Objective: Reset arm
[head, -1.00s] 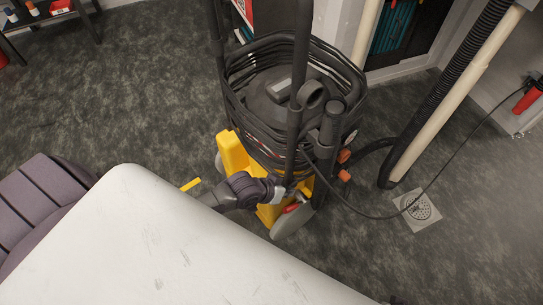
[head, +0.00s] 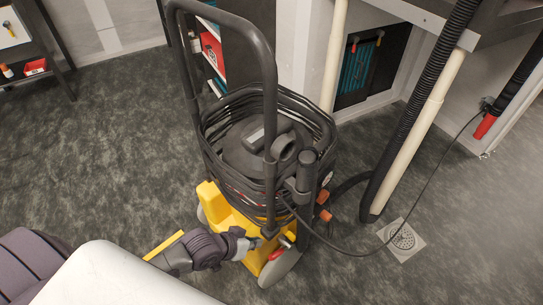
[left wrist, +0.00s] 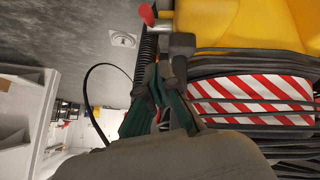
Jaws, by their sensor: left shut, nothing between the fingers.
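My left gripper (head: 250,243) is low at the front of a black and yellow vacuum machine (head: 243,152), beside its yellow base (head: 226,215). It is shut and holds nothing. In the left wrist view the gripper (left wrist: 166,75) shows its dark fingers and green linkage close together, with the machine's yellow base (left wrist: 245,22) just beyond and to the right. I cannot tell whether the fingertips touch the machine. My left arm comes in low from the left. My right gripper is in neither view.
The machine's tall black handle (head: 271,75) rises above it, and a coiled hose wraps its drum. A ribbed black duct (head: 413,105) and a pale pipe (head: 433,125) stand to the right. A cable crosses near a floor drain (head: 402,236). Open dark floor (head: 110,150) lies to the left.

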